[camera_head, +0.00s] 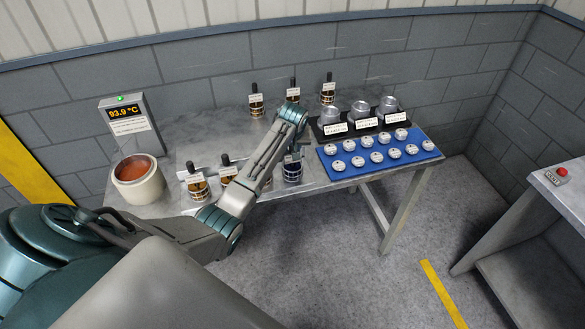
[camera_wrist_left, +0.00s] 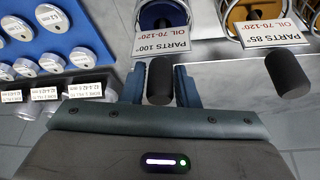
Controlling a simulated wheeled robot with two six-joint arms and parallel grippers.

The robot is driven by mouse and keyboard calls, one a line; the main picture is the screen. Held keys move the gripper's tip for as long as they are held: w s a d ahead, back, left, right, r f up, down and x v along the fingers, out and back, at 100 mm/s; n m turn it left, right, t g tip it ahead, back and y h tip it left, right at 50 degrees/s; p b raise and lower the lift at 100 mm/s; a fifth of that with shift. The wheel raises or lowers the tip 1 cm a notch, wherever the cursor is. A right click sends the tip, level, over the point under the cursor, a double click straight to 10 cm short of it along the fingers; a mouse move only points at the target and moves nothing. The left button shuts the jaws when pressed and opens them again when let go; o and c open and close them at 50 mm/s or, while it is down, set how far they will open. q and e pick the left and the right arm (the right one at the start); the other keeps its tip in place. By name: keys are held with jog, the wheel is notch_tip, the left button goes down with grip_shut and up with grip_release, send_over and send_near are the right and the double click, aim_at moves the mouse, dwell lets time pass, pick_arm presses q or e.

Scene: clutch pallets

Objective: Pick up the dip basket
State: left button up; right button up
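A wire dip basket with dark blue contents (camera_head: 292,172) stands at the table's front edge, partly hidden by my left arm. In the left wrist view, the basket (camera_wrist_left: 165,14) shows at the top with a label reading "PARTS 100°, OIL 70-120°". Its black handle (camera_wrist_left: 160,82) lies between the two fingers of my left gripper (camera_wrist_left: 159,68), with a small gap visible on each side. The left gripper is open around the handle. In the head view, the left gripper (camera_head: 296,148) is above this basket, its fingers barely visible. My right gripper is not in view.
A neighbouring basket (camera_wrist_left: 270,12) with its black handle (camera_wrist_left: 287,73) is close by. Several more labelled baskets stand on the table, in front (camera_head: 197,187) and behind (camera_head: 256,104). A blue tray of round parts (camera_head: 350,174) is to the right, an oil pot (camera_head: 139,185) to the left.

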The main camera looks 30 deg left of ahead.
pick_arm(q)
grip_shut()
jog(key=shift+r, duration=0.1)
dwell(0.9)
